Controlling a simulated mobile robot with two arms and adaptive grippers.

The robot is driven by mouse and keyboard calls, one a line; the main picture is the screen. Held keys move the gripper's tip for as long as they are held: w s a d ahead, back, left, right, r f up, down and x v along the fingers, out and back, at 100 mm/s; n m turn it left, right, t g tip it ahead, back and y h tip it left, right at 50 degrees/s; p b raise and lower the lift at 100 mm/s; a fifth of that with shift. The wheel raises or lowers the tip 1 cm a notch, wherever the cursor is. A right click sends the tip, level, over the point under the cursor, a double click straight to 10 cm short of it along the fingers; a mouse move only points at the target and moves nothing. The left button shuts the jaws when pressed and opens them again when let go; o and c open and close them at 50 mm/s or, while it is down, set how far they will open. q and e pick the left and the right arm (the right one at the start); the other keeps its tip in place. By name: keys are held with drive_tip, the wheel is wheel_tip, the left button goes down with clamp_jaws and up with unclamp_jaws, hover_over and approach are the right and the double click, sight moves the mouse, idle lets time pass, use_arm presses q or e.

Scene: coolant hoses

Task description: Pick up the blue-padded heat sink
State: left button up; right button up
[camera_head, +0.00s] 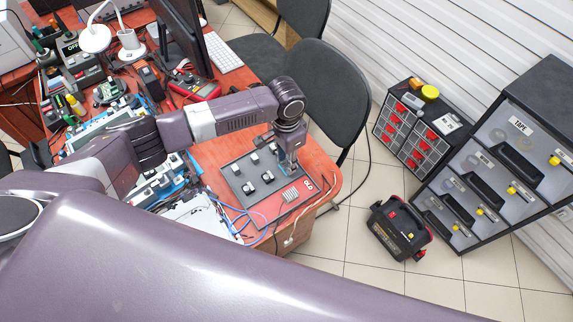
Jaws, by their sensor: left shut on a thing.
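My left gripper (288,161) points down over the right part of a dark grey board (236,191) on the red-brown table. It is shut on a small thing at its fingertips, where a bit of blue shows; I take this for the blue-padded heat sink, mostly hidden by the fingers. I cannot tell whether it touches the board. Several small black and silver parts stand on the board to the left of the gripper. A silver finned piece (290,196) sits just below the gripper in the picture. My right gripper is not in view.
Blue cables and a white sheet lie left of the board. A red multimeter (193,86), a keyboard (222,52) and a monitor stand farther back. A dark chair (318,85) is close behind the table's right edge. Drawer cabinets stand at the right.

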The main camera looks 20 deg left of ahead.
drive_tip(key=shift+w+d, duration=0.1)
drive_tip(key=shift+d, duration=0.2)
